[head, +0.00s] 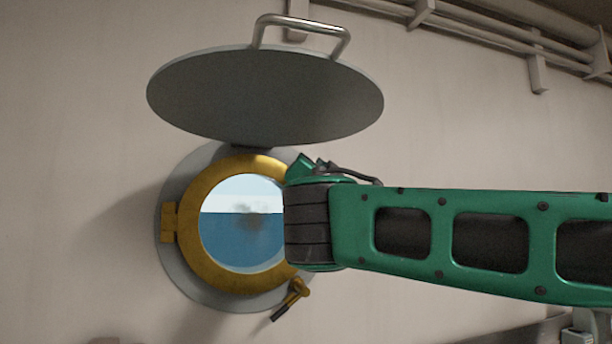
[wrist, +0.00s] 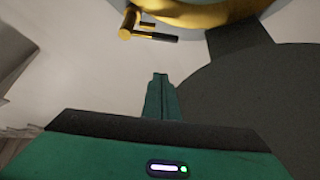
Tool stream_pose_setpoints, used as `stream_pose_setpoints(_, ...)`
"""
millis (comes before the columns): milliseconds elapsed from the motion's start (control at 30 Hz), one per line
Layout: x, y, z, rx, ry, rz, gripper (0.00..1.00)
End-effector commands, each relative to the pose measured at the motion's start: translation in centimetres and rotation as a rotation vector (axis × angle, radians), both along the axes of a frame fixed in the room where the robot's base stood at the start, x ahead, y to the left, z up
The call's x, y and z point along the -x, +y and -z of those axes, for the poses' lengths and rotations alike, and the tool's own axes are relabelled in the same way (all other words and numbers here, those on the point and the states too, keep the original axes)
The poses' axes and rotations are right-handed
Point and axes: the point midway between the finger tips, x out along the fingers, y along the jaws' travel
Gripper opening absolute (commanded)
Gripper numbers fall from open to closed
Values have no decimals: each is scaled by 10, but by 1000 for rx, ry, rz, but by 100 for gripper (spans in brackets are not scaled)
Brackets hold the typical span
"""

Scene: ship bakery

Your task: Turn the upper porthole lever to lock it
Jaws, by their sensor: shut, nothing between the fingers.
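The porthole has a brass ring (head: 190,250) on a grey wall flange, with a hinge on its left. A lower lever (head: 297,290) with a black handle sticks out at the ring's lower right. My arm hides the ring's upper right side in the head view. In the wrist view, a brass lever (wrist: 128,24) with a black handle sits beside the ring, near the cover's hinge strip; it appears to be the upper one. My gripper (wrist: 160,76) is shut and empty, its tips pointing toward this lever and apart from it in the picture. The head view does not clearly show the fingertips.
A round grey cover (head: 265,95) with a metal handle (head: 303,24) is swung up above the porthole. It fills the right of the wrist view (wrist: 250,115), close to my gripper. Pipes (head: 500,38) run along the upper right wall. Bare wall lies left of the porthole.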

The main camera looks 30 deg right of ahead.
Motion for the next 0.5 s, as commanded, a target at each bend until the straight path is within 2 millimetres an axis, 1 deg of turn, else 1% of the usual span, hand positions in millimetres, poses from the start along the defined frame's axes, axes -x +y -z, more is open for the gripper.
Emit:
stream_pose_setpoints(133,-3,-2,-1,-1,1,1,0)
stream_pose_setpoints(233,-10,-7,-5,-3,1,1,0)
stream_pose_setpoints(500,-45,-32,-24,-3,2,2,0)
